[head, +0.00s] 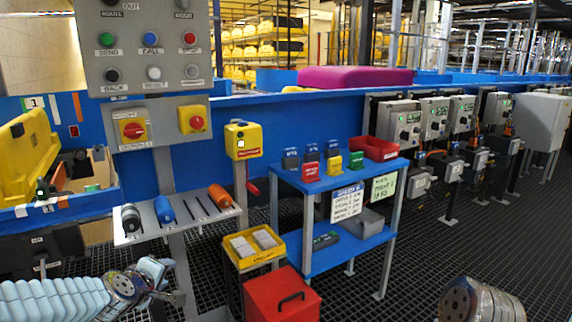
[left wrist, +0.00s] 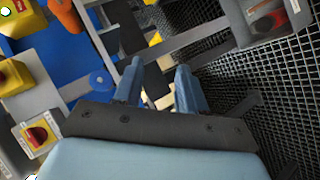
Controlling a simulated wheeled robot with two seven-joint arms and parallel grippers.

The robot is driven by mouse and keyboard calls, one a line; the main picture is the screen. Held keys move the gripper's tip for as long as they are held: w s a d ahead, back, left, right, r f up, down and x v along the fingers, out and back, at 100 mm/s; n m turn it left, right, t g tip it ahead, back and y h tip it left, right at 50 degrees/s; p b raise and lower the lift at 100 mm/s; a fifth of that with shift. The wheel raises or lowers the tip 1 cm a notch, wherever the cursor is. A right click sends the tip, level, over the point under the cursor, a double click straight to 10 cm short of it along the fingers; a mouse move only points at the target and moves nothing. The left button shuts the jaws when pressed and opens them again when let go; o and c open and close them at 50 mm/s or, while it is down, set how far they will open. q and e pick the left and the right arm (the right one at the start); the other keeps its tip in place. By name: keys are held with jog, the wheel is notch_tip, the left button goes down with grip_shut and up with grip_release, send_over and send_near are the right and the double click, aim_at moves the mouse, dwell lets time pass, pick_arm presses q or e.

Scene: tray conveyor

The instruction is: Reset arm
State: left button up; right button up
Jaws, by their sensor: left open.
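My left arm comes in at the lower left of the head view. Its gripper (head: 172,284) is in front of and below the shelf with the coloured rollers, apart from it. In the left wrist view the two blue-grey fingers (left wrist: 158,78) stand apart, with nothing visibly held between them. A round metal part of my right arm (head: 480,302) shows at the lower right of the head view; its fingers do not show.
A slotted grey shelf (head: 185,227) holds black, blue and orange rollers. Above it hangs a button panel (head: 150,45). A yellow bin (head: 253,258) and red box (head: 281,297) stand right of the gripper. Beyond is a blue table (head: 335,182). Grating floor is open at right.

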pick_arm(q)
jog(key=s+d+f+m+g+h, duration=0.1)
jog(key=d+f+m+g, duration=0.15)
jog(key=f, duration=0.55)
jog(key=s+d+f+m+g, duration=0.1)
jog(key=s+d+f, duration=0.15)
jog(key=f, duration=0.45)
jog(key=s+d+f+m+g+h, duration=0.1)
jog(key=s+d+f+m+g, duration=0.3)
jog(key=s+f, duration=0.7)
jog(key=s+d+f+m+g+h, duration=0.2)
jog(key=s+d+f+m+g, duration=0.2)
jog(key=s+d+f, duration=0.5)
notch_tip(320, 180, down, 3)
jog(key=shift+s, duration=0.95)
